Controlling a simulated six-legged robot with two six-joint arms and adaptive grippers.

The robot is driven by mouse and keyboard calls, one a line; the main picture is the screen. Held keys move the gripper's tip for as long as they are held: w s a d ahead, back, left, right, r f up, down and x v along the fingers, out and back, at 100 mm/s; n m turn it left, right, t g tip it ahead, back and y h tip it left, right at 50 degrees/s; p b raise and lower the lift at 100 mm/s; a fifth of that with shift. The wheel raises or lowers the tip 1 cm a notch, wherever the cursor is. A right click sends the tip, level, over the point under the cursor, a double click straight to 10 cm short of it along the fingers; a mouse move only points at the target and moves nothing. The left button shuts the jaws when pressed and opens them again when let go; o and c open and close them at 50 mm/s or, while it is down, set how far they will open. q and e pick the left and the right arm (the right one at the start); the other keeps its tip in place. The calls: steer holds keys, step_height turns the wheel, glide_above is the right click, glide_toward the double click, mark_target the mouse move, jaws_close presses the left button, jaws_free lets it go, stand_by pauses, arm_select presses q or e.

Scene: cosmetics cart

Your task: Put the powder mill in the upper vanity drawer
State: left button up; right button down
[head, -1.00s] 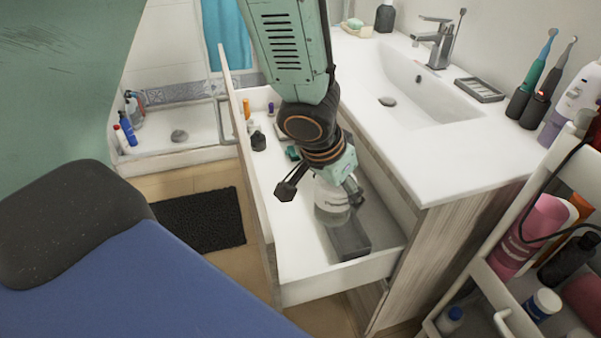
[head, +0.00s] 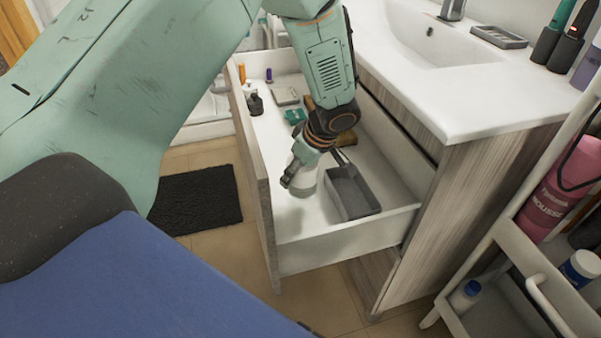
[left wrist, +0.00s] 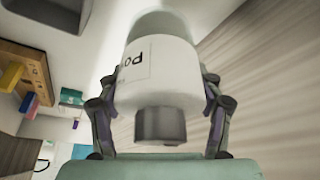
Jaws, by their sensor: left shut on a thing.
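The powder mill is a white cylinder with a grey end and dark lettering; it fills the middle of the left wrist view (left wrist: 160,75). My left gripper (head: 297,176) is shut on it, with a finger on each side. In the head view the white mill (head: 303,183) is low inside the open upper vanity drawer (head: 345,238), toward its near end. The gripper hides part of it. I cannot tell whether the mill touches the drawer floor. My right gripper is not in view.
A grey open box (head: 352,192) stands just right of the mill in the drawer. A teal item (head: 294,116), a small dark bottle (head: 254,103) and other small things lie farther back.

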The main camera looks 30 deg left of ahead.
mark_target(299, 190)
arm_select(q)
step_height(299, 190, down, 3)
steer(key=shift+w+f+b, duration=0.1)
steer(key=shift+f+b, duration=0.05)
steer(key=shift+b, duration=0.2)
step_height(299, 190, down, 3)
steer(key=shift+r+b, duration=0.1)
steer(key=shift+b, duration=0.4)
steer(key=shift+f, duration=0.4)
steer(key=shift+f+b, duration=0.1)
steer(key=shift+b, duration=0.25)
steer(key=o, duration=1.6)
steer(key=shift+c, duration=0.2)
